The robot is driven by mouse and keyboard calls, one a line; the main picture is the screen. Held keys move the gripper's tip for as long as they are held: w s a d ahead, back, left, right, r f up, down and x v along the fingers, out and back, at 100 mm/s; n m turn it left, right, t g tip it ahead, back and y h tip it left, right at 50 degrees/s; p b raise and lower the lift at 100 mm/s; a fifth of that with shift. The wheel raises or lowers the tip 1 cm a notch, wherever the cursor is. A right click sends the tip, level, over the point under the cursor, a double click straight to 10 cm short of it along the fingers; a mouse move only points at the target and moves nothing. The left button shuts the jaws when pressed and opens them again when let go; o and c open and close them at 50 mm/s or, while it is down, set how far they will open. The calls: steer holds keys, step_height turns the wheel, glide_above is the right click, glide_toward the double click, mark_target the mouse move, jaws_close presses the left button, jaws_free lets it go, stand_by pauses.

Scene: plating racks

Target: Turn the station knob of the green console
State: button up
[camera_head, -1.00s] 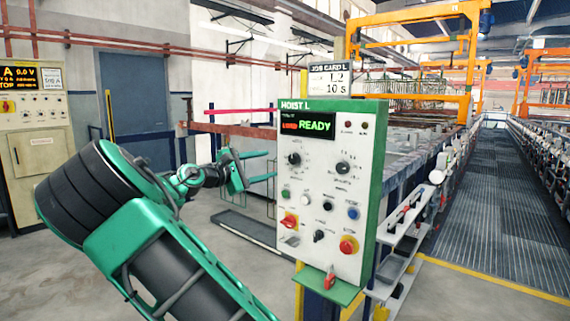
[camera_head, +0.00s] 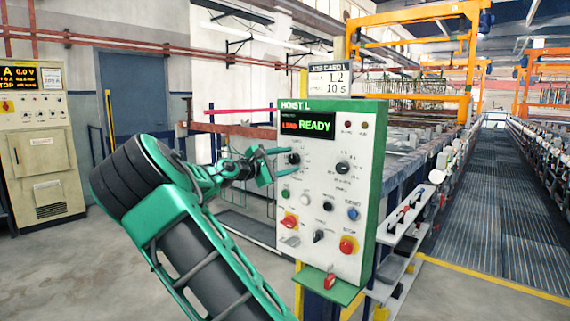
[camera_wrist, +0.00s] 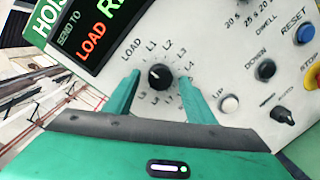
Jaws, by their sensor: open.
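The green console (camera_head: 379,180) has a white front panel headed HOIST L and a display reading "LOAD READY". Its station knob (camera_wrist: 160,76) is black and round, ringed by the labels LOAD, L1, L2, L3, L4 and more; it also shows at the panel's upper left in the head view (camera_head: 294,159). My gripper (camera_wrist: 158,88) is open, with one green finger on each side of the knob in the wrist view. A gap shows between each finger and the knob. In the head view my gripper (camera_head: 280,160) reaches the panel from the left. Contact with the panel cannot be told.
The dwell knob (camera_head: 342,168) sits right of the station knob. Below are several buttons, including a blue reset (camera_head: 353,213) and a red stop (camera_head: 348,245). A white shelf rack (camera_head: 405,235) stands right of the console. The floor at left is clear.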

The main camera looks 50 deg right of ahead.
steer(key=shift+c, duration=0.3)
steer(key=c, duration=1)
steer(key=shift+d, duration=0.15)
